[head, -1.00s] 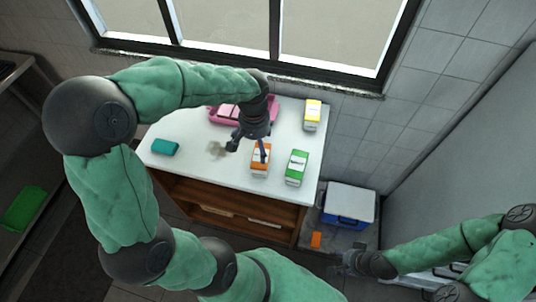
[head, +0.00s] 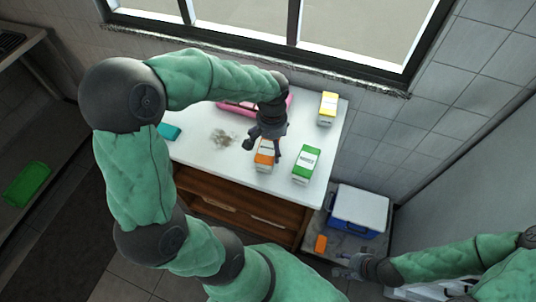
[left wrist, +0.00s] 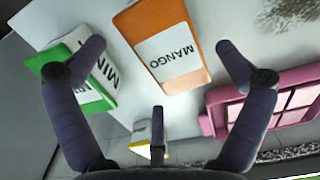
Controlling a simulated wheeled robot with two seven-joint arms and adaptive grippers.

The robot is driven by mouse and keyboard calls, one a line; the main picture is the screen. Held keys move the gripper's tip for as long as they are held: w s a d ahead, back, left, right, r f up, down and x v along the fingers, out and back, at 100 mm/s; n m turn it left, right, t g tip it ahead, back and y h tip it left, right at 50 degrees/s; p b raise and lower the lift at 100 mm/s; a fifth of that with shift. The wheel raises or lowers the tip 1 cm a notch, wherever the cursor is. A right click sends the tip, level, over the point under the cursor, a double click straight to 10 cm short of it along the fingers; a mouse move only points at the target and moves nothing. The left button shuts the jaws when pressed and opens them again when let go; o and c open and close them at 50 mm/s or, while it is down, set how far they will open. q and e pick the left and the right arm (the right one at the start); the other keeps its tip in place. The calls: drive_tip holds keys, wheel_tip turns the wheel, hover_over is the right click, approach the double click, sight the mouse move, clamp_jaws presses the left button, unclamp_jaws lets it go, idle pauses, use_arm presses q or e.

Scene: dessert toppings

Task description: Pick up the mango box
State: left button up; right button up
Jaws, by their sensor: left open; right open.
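My right gripper (head: 347,264) is open and empty, low at the right, away from the counter.
A green mint box (head: 306,164) stands close right of the mango box. A yellow box (head: 327,108) stands at the back right. A pink tray (head: 236,109) is behind my left gripper. A teal item (head: 169,132) and brown crumbs (head: 223,137) are left. A blue cooler (head: 360,211) stands beyond the counter's right edge.

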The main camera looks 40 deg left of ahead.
sight(271, 150)
use_arm(q)
wheel_tip(271, 150, down, 7)
drive_tip(key=shift+b, duration=1.05)
drive_tip(key=c, duration=1.4)
